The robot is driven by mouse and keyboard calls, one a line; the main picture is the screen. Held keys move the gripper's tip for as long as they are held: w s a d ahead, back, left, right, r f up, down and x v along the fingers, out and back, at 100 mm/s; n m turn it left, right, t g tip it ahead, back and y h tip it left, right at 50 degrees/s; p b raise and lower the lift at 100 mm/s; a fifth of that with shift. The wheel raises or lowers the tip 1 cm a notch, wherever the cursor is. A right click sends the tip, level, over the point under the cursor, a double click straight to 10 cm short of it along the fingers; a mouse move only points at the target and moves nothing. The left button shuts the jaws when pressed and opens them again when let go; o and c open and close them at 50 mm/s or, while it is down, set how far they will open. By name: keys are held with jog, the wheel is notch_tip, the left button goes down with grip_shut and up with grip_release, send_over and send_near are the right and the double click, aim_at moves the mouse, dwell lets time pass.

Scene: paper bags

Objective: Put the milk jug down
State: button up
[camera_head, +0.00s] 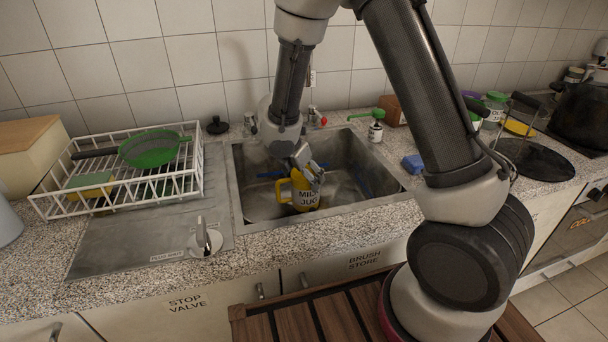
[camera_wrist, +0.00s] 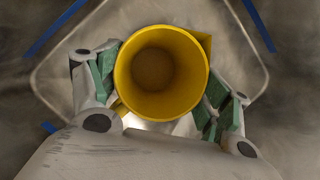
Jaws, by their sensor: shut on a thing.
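The yellow milk jug (camera_head: 304,194) with a white "MILK JUG" label is in the sink (camera_head: 236,190), upright or nearly so, in the head view. My gripper (camera_head: 304,168) comes down from above and is shut on the jug. In the wrist view, the jug (camera_wrist: 161,72) is seen from above, its round mouth open and its inside empty. My gripper's green-padded fingers (camera_wrist: 161,90) press on both sides of it. I cannot tell whether the jug's base touches the sink floor.
A white dish rack (camera_head: 120,175) with a green colander (camera_head: 150,148) stands left of the sink. A soap bottle (camera_head: 376,128) is behind it and a blue sponge (camera_head: 413,164) lies at its right. Blue strips (camera_wrist: 55,27) show on the sink floor.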

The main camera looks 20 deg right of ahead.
jog(key=o, duration=1.3)
jog(key=shift+o, duration=0.2)
jog(key=v, duration=1.2)
jog(key=shift+r, duration=0.45)
